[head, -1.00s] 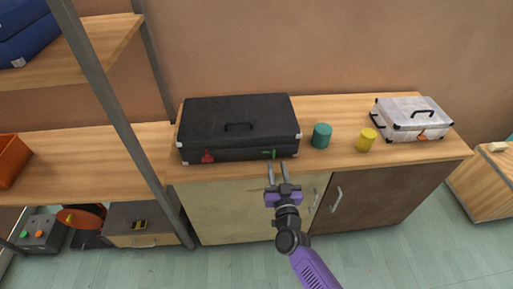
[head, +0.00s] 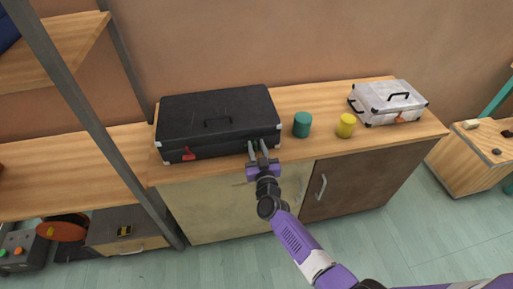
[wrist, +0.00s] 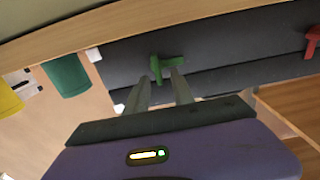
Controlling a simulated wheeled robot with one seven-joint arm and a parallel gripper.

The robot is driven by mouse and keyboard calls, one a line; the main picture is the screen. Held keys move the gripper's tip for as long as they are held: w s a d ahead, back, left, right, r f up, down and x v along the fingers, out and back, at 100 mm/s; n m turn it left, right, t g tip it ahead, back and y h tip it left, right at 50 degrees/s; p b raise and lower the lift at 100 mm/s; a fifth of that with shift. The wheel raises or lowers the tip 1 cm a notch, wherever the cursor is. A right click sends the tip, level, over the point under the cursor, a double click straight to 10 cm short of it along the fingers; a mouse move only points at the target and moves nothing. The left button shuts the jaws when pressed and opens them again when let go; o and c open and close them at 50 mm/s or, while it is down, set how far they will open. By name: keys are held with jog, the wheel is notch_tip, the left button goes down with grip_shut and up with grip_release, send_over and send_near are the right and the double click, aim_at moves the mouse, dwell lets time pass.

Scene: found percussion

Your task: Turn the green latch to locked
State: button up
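The green latch (wrist: 165,66) sits on the front face of the black case (head: 217,117). In the wrist view it has one arm along the case and a short arm toward my fingers. In the head view my gripper hides most of it. My gripper (head: 258,147) is open at the right part of the case front. In the wrist view its fingers (wrist: 160,92) point at the latch, one tip on each side of its lower part. I cannot tell whether they touch it. A red latch (head: 189,154) is on the same front, to the left.
A teal cylinder (head: 302,125) and a yellow cylinder (head: 345,125) stand right of the case. A white case (head: 389,103) with an orange latch is farther right. A grey shelf post (head: 95,125) stands at left. The wooden counter top (head: 320,97) behind the cylinders is clear.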

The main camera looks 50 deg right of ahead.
grip_shut()
jog(key=shift+m, duration=0.3)
jog(key=m, duration=0.2)
jog(key=m+b, duration=0.1)
jog(key=shift+s+d+f, duration=0.1)
jog(key=shift+s+d, duration=0.1)
jog(key=shift+d, duration=0.05)
jog(key=m, duration=0.2)
jog(key=m+b, duration=0.1)
jog(key=m, duration=0.1)
jog(key=shift+s+d+f, duration=0.15)
jog(key=shift+d+f, duration=0.05)
jog(key=shift+d, duration=0.05)
jog(key=m, duration=0.2)
jog(key=m+b, duration=0.2)
jog(key=m, duration=0.1)
jog(key=shift+s+d+f+m, duration=0.15)
jog(key=shift+d+f+m, duration=0.05)
jog(key=shift+f+m, duration=0.15)
jog(key=m+b, duration=0.1)
jog(key=m, duration=0.1)
jog(key=m+b, duration=0.1)
jog(key=m, duration=0.1)
jog(key=shift+s+d+f+m, duration=0.1)
jog(key=shift+f+m, duration=0.15)
jog(key=shift+f, duration=0.1)
